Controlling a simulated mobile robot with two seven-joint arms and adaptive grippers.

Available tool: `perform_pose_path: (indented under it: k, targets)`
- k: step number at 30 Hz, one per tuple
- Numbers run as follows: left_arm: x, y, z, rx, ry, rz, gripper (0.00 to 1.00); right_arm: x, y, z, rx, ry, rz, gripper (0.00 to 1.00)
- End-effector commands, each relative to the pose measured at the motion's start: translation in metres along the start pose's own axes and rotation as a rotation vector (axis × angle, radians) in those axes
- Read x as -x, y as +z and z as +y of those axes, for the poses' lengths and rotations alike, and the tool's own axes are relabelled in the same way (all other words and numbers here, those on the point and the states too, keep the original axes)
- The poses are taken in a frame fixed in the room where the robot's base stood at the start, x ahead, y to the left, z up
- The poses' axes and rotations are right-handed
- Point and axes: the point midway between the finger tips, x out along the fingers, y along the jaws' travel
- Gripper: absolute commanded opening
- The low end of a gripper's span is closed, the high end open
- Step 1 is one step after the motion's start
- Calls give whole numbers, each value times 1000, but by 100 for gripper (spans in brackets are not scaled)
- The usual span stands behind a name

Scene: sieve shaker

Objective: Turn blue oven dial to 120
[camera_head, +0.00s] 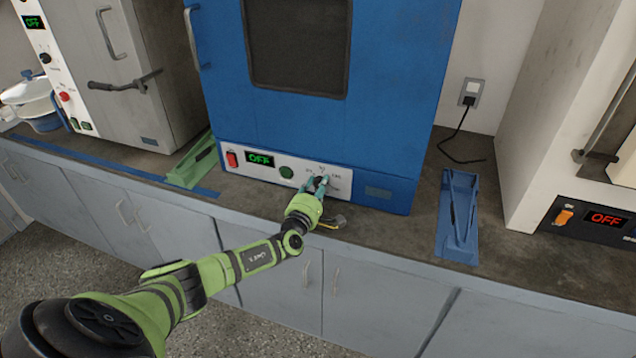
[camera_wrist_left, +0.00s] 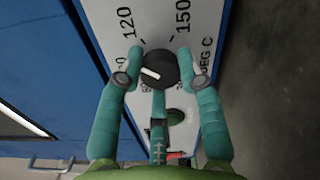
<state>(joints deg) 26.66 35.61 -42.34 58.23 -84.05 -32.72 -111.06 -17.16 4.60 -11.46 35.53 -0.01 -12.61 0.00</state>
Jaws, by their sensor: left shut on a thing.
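The blue oven (camera_head: 310,120) stands mid-counter in the head view, with a white control panel (camera_head: 270,169) along its bottom. Its black dial (camera_wrist_left: 163,64) shows in the wrist view between the fingers of my left gripper (camera_head: 318,184). The gripper is shut on the dial, one finger on each side. The dial's white pointer mark lies on its left part, aimed left and slightly up, below the 120 label (camera_wrist_left: 125,22). The 150 label (camera_wrist_left: 183,16) is at upper right. A label left of the dial is partly hidden by a finger. My right gripper is not in view.
The panel also has a red switch (camera_head: 232,159), a display (camera_head: 260,159) reading OFF and a green button (camera_head: 287,172). A green stand (camera_head: 193,161) and a blue stand (camera_head: 458,217) flank the oven. Other ovens stand at left and right.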

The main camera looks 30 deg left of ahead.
Motion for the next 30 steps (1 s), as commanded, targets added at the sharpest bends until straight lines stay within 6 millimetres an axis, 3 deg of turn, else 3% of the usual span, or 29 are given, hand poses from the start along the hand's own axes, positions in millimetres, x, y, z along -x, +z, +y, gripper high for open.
perform_pose_path:
  k: [13,30]
  targets:
    - [-1,1,2,-298,3,1,4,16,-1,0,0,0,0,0]
    - [-1,0,1,-376,3,1,4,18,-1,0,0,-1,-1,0]
